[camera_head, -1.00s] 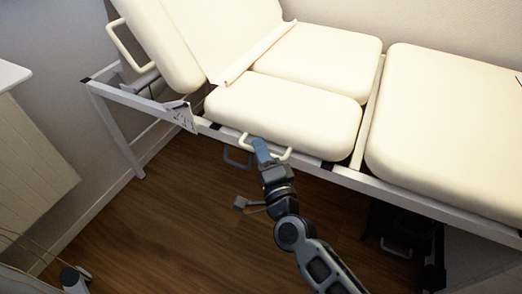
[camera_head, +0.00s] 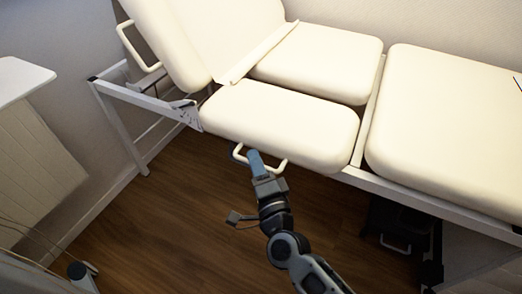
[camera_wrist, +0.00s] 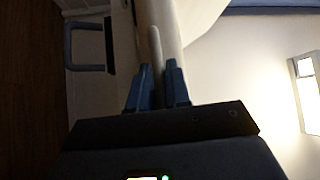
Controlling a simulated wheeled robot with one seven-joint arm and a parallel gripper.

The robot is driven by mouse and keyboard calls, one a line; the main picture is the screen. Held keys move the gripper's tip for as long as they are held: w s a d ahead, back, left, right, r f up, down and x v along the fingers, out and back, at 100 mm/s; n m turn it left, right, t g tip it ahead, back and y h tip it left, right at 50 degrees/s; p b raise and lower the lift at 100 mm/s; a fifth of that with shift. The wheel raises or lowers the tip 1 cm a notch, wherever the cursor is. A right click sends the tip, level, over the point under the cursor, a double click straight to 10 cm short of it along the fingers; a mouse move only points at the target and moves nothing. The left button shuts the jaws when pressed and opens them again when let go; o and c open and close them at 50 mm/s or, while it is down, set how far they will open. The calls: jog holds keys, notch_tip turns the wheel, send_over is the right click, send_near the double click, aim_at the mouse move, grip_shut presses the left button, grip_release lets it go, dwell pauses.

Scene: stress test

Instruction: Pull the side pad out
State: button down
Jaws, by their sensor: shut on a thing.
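The side pad (camera_head: 285,125) is a cream cushion on the near side of the examination couch, in the middle of the head view. It juts out past the white frame over the floor. A pale handle (camera_head: 277,165) sits under its near edge. My gripper (camera_head: 256,163) is shut on this handle at the pad's front edge. In the wrist view my blue fingers (camera_wrist: 158,88) stand on either side of the pale handle bar (camera_wrist: 155,50). The exact contact on the bar is hard to see.
A second cushion (camera_head: 318,62) lies behind the side pad, and a large cushion (camera_head: 445,125) is at right. A raised backrest (camera_head: 205,35) is at upper left. A white cabinet (camera_head: 35,135) stands at far left. Wooden floor (camera_head: 180,220) in front is clear.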

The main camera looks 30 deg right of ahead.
jog(key=s+a+p, duration=0.3)
jog(key=s+a, duration=0.3)
jog(key=a, duration=0.3)
jog(key=shift+s, duration=0.4)
jog(key=shift+a, duration=0.1)
jog(key=c, duration=1.2)
grip_release()
jog(key=v, duration=0.7)
jog(key=shift+s, duration=0.4)
jog(key=s+d+r+n+g+y+p, duration=0.1)
jog(key=s+d+r+n+g+p, duration=0.1)
jog(key=s+d+r+n+p, duration=0.3)
jog(key=s+d+r+n+g+y+p, duration=0.2)
jog(key=s+d+r+n+p, duration=0.4)
jog(key=s+r+n, duration=0.7)
jog(key=s+d+r, duration=0.1)
jog(key=s+r, duration=0.5)
jog(key=r, duration=0.1)
jog(key=shift+s+d+r+g, duration=0.25)
jog(key=shift+d+g, duration=0.05)
jog(key=shift+d, duration=0.05)
